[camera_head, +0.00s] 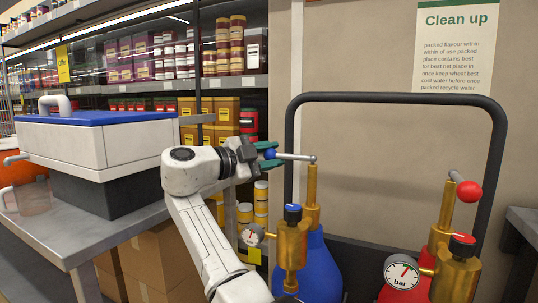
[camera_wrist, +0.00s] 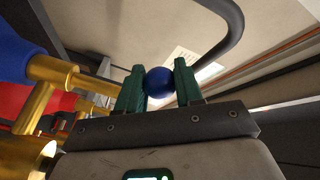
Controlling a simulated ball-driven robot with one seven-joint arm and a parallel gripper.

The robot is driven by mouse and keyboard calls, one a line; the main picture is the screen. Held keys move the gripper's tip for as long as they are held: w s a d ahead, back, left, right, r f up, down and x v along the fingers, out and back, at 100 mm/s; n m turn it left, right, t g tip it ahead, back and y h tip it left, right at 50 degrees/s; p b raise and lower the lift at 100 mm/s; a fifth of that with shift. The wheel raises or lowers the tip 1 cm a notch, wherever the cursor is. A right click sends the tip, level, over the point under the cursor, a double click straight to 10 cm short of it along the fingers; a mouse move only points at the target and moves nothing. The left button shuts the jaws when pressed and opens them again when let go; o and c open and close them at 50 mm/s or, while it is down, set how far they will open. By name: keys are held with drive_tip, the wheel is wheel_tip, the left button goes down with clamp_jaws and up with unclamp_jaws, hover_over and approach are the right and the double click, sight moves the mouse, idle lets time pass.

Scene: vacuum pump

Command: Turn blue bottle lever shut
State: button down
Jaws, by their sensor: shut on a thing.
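The blue bottle (camera_head: 318,268) stands in the middle of the head view under a brass valve (camera_head: 312,200). Its lever is a grey rod (camera_head: 297,157) that runs left from the top of the brass stem, roughly level. The lever's blue ball knob (camera_head: 270,153) is at the rod's left end. My gripper (camera_head: 266,155) is shut on this ball. In the wrist view the blue ball (camera_wrist: 160,83) sits between the two green fingers. The wrist view also shows part of the blue bottle (camera_wrist: 18,58) at the left edge.
A red bottle (camera_head: 405,292) with a red-knobbed lever (camera_head: 467,190) and a gauge (camera_head: 402,273) stands to the right. A dark tube frame (camera_head: 400,98) arches behind both bottles. A metal table (camera_head: 120,238) with a white and blue machine (camera_head: 95,140) is at the left.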

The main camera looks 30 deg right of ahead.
drive_tip(key=shift+w+d+m+g, duration=0.2)
drive_tip(key=shift+d+m+g, duration=0.25)
drive_tip(key=shift+g, duration=0.35)
drive_tip(key=shift+p, duration=0.3)
drive_tip(key=c, duration=0.8)
unclamp_jaws()
drive_tip(key=shift+d, duration=0.1)
drive_tip(key=a, duration=0.3)
drive_tip(key=a+p, duration=0.1)
drive_tip(key=a, duration=0.3)
drive_tip(key=w+a, duration=0.1)
drive_tip(key=a, duration=0.2)
drive_tip(key=shift+a, duration=0.4)
